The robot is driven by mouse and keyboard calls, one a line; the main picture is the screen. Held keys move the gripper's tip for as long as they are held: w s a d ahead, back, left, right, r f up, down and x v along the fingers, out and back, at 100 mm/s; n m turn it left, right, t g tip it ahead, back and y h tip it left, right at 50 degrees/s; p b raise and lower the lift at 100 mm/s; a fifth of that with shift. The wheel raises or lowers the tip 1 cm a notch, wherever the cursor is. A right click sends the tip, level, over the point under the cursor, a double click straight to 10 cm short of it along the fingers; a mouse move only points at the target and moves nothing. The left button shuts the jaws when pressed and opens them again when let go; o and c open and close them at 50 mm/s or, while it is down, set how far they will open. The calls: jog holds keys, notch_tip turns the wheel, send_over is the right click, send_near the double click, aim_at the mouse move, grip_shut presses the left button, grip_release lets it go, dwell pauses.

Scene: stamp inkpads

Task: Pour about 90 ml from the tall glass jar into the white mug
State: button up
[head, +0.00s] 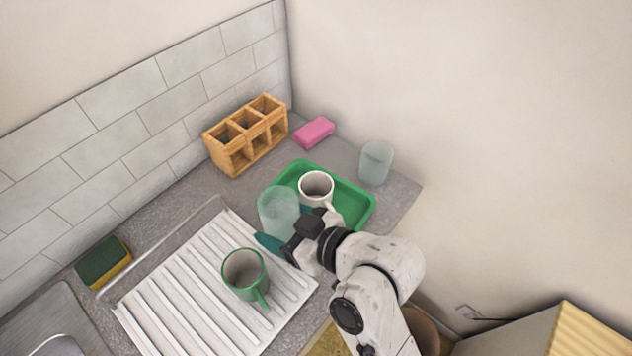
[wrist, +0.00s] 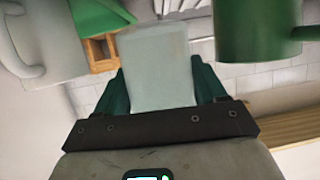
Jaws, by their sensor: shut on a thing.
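My gripper (head: 283,227) is shut on a pale, see-through glass jar (head: 278,207), one teal finger on each side. The jar also shows between the fingers in the wrist view (wrist: 157,70). It looks roughly upright, in front of and left of the white mug. I cannot tell its liquid level or how far it is above the surface. The white mug (head: 316,186) stands upright on the green tray (head: 356,205), its opening facing up; my gripper partly covers its near side. In the wrist view the white mug (wrist: 60,40) is at upper left.
A green mug (head: 245,275) stands on the white ribbed drainboard (head: 185,290). Another clear glass (head: 376,162) stands right of the tray. A wooden compartment box (head: 246,135), pink block (head: 314,132) and green-yellow sponge (head: 103,263) are along the wall.

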aim_at(290, 206)
jog(key=shift+w+d+f+m+g+y, duration=0.25)
jog(key=shift+f+m+g, duration=0.1)
jog(key=shift+f+m, duration=0.2)
jog(key=shift+w+d+f+m+g+y, duration=0.1)
jog(key=shift+w+f+m+g+y, duration=0.25)
jog(key=shift+m, duration=0.3)
jog(key=shift+w+d+m+g+p, duration=0.2)
jog(key=shift+m+g+p, duration=0.1)
jog(key=shift+m, duration=0.3)
jog(key=shift+m+g+y, duration=0.4)
jog(key=shift+m+y, duration=0.2)
jog(key=shift+m, duration=0.1)
jog(key=r+p, duration=0.2)
jog(key=r, duration=0.1)
jog(key=r+p, duration=0.1)
jog(key=p, duration=0.1)
jog(key=shift+w+d+r, duration=0.15)
jog(key=shift+w+d, duration=0.1)
jog(key=shift+w, duration=0.1)
jog(key=shift+s+f+b, duration=0.1)
jog(key=shift+f+b, duration=0.6)
jog(key=shift+f, duration=0.1)
jog(key=shift+r+m, duration=0.1)
jog(key=shift+m, duration=0.2)
jog(key=shift+g, duration=0.3)
jog(key=shift+s+a+f+m+g+y+p, duration=0.15)
jog(key=shift+f+m+g+y+p, duration=0.15)
jog(key=shift+m+y, duration=0.6)
